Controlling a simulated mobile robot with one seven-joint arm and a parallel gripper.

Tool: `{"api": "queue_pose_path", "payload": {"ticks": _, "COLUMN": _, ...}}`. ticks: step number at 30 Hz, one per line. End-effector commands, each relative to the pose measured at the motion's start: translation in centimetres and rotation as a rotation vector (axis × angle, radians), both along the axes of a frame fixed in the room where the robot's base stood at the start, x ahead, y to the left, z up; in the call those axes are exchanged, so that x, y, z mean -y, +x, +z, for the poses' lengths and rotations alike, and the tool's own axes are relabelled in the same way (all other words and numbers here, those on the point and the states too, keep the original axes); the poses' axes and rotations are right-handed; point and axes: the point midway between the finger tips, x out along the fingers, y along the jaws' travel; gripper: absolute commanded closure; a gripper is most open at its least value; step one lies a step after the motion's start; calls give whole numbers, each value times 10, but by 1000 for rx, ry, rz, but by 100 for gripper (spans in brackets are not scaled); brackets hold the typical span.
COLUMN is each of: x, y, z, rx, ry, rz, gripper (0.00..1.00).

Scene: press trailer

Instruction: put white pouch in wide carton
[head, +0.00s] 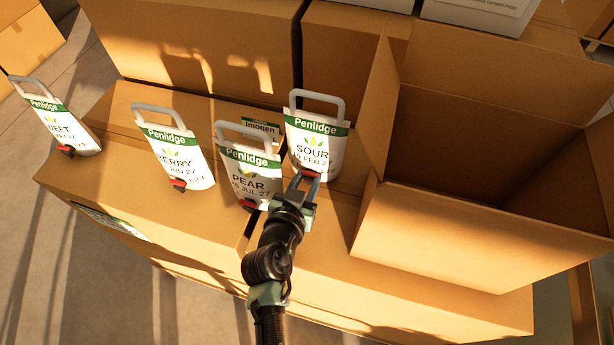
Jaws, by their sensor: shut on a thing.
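A white pouch (316,136) with a green Penlidge band, the word SOUR, a grey loop handle and a red tap is upright left of the wide carton. My gripper (306,183) is shut on its lower front, around the red tap. Whether its base touches the carton below cannot be told. The wide carton (455,235) stands open at the right with flaps raised; its visible inside looks empty, and its floor is partly hidden by the front wall. Three similar white pouches stand to the left: PEAR (250,171), one ending in ERRY (180,156) and one ending in EET (62,126).
Closed cartons (130,205) form the surface under the pouches. A raised left flap (378,105) of the wide carton stands between the held pouch and the opening. Large cartons (205,40) rise behind. The PEAR pouch is close on the left of my gripper.

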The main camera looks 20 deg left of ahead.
Motion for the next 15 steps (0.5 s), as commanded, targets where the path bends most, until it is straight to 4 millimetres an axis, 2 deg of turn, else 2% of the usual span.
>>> {"api": "queue_pose_path", "payload": {"ticks": 1, "x": -1, "y": 3, "z": 5, "rx": 14, "ry": 2, "rz": 3, "gripper": 100}}
{"api": "queue_pose_path", "payload": {"ticks": 4, "x": -1, "y": 2, "z": 2, "rx": 13, "ry": 3, "rz": 3, "gripper": 100}}
{"api": "queue_pose_path", "payload": {"ticks": 5, "x": 0, "y": 0, "z": -3, "rx": 0, "ry": 1, "rz": 0, "gripper": 64}}
{"api": "queue_pose_path", "payload": {"ticks": 6, "x": 0, "y": 0, "z": -2, "rx": 0, "ry": 0, "rz": 0, "gripper": 57}}
{"api": "queue_pose_path", "payload": {"ticks": 15, "x": 0, "y": 0, "z": -2, "rx": -1, "ry": 0, "rz": 0, "gripper": 55}}
